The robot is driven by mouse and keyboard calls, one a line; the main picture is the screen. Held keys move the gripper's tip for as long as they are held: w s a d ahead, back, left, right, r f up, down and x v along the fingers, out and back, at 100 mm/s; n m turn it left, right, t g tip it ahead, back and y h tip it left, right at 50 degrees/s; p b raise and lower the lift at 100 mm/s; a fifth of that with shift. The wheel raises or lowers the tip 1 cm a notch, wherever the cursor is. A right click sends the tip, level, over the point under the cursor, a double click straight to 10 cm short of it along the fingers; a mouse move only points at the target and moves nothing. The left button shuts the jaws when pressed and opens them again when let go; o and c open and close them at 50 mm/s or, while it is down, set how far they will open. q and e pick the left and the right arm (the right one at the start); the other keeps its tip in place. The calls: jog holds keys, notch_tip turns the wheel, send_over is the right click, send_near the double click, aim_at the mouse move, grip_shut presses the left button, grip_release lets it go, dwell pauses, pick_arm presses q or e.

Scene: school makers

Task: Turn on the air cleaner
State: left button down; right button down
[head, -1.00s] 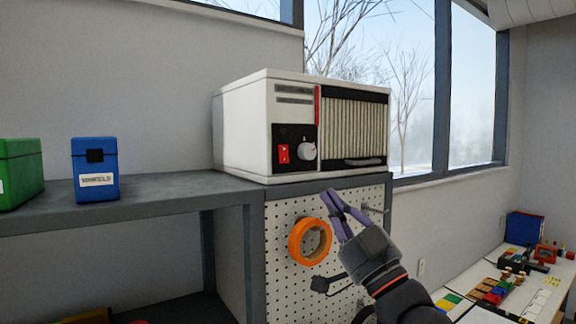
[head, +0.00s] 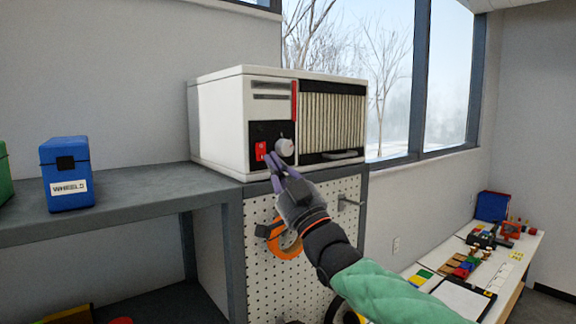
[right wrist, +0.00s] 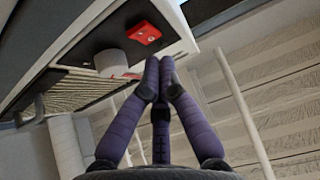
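The air cleaner (head: 220,125) is a white box with a pleated filter grille, standing on the grey shelf top. Its black control panel holds a red rocker switch (head: 261,150) and a pale round knob (head: 285,147). In the right wrist view the red switch (right wrist: 143,33) and the knob (right wrist: 112,62) are just beyond the fingertips. My right gripper (head: 271,158) is just below and in front of the panel, near the switch. Its purple fingers meet at the tips in the right wrist view (right wrist: 159,65), with nothing between them. Contact with the switch cannot be told. My left gripper is out of view.
A pegboard (head: 262,285) with an orange tape roll (head: 287,246) is below the air cleaner, behind my right arm. A blue box (head: 68,178) stands on the shelf (head: 150,190) at left. A white table (head: 425,268) with several small items is at right.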

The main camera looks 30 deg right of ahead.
jog(key=shift+w+f, duration=0.15)
jog(key=shift+w, duration=0.95)
